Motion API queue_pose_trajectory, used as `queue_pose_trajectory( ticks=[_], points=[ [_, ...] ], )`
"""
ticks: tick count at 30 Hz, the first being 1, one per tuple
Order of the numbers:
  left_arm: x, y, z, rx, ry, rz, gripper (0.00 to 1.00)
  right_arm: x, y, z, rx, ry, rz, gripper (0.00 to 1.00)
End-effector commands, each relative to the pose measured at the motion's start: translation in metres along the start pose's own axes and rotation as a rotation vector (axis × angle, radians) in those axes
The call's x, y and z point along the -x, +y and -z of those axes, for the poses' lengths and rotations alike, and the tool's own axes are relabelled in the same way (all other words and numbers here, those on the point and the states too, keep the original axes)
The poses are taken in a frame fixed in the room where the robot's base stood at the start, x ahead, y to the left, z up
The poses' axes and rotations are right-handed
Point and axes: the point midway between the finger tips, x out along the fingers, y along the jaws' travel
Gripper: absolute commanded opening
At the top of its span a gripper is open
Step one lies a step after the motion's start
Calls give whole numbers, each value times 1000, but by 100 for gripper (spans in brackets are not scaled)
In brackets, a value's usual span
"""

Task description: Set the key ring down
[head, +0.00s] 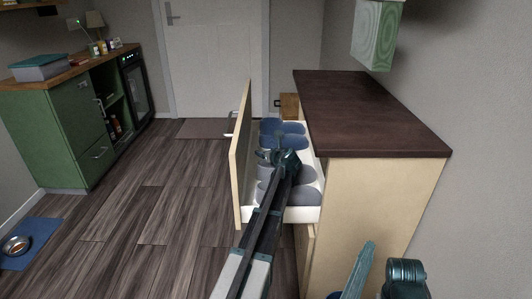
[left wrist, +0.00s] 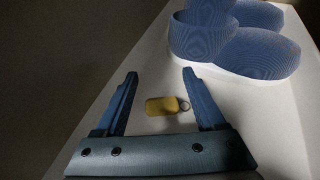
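The key ring (left wrist: 163,106) is a yellow fob with a small metal ring. In the left wrist view it lies on the white floor of the open drawer (left wrist: 240,120). My left gripper (left wrist: 160,72) is open, its two fingers wide apart on either side of the key ring, with a gap to the fob. In the head view my left arm reaches into the drawer (head: 309,214), and the key ring is hidden there. Parts of my right arm show at the bottom right of the head view, where its gripper's opening cannot be made out.
Several blue-grey round bowls (left wrist: 203,37) stand in the drawer beyond the gripper. The drawer's front panel (head: 241,150) rises on the left. The cabinet's dark top (head: 365,115) is bare. A green patterned box (head: 378,35) hangs above it. The floor (head: 165,215) left of the drawer is clear.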

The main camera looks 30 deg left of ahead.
Motion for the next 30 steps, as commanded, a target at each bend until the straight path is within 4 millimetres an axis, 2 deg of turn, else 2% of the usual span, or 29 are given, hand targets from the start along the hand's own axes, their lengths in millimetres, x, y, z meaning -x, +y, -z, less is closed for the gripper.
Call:
queue_pose_trajectory(
  ticks=[11,16,24,30],
  points=[
    [1,2,1,8,6,-4,92,1,0,0,0,0,0,100],
    [7,2,-15,7,5,-4,92,18,2,-1,2,0,0,100],
    [70,3,-13,3,3,-1,92,39,5,-3,-3,-2,-3,100],
    [105,2,-12,3,3,-1,92,51,6,-3,-5,-3,-5,100]
  ],
)
